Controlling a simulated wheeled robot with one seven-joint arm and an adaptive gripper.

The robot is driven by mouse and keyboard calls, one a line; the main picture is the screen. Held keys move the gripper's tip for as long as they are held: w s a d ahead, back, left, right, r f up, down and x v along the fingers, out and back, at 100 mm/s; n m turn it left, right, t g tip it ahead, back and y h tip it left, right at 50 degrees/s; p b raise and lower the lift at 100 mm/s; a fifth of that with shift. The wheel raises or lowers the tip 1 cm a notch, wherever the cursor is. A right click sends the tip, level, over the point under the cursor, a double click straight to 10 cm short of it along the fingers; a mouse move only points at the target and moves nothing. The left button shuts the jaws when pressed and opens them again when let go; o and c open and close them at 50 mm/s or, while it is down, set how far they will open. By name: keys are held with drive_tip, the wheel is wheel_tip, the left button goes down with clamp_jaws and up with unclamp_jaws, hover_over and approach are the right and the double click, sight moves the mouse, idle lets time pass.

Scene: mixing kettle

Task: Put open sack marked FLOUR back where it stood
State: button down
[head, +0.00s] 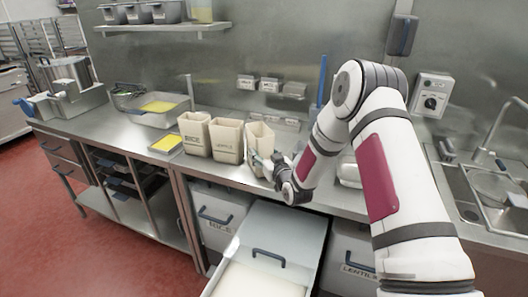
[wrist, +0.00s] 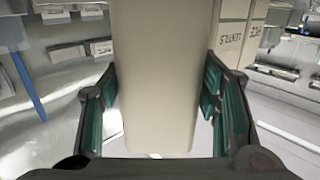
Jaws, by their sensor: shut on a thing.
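Three cream open sacks stand in a row on the counter in the head view. The left one is marked RICE (head: 194,138). In the wrist view this sack (wrist: 160,80) fills the space between the green-padded fingers and looks upright. Its marking is hidden from me, so I cannot read FLOUR on it. I cannot tell whether its base touches the counter.
An open drawer bin (head: 318,235) with white contents juts out below the counter. A yellow-topped tray (head: 165,143) lies left of the sacks. A blue upright handle (head: 322,80) stands behind my arm. A sink (head: 480,190) is at right.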

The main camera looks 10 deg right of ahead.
drive_tip(key=shift+f, duration=0.35)
idle(0.6)
drive_tip(key=shift+c, duration=2.4)
unclamp_jaws()
drive_tip(key=shift+o, duration=0.4)
drive_tip(key=shift+s, duration=0.1)
drive_tip(key=s+d+p, duration=0.1)
drive_tip(key=s+p, duration=0.4)
drive_tip(key=s, duration=0.2)
drive_tip(key=shift+s+r, duration=0.3)
drive_tip(key=shift+s, duration=0.1)
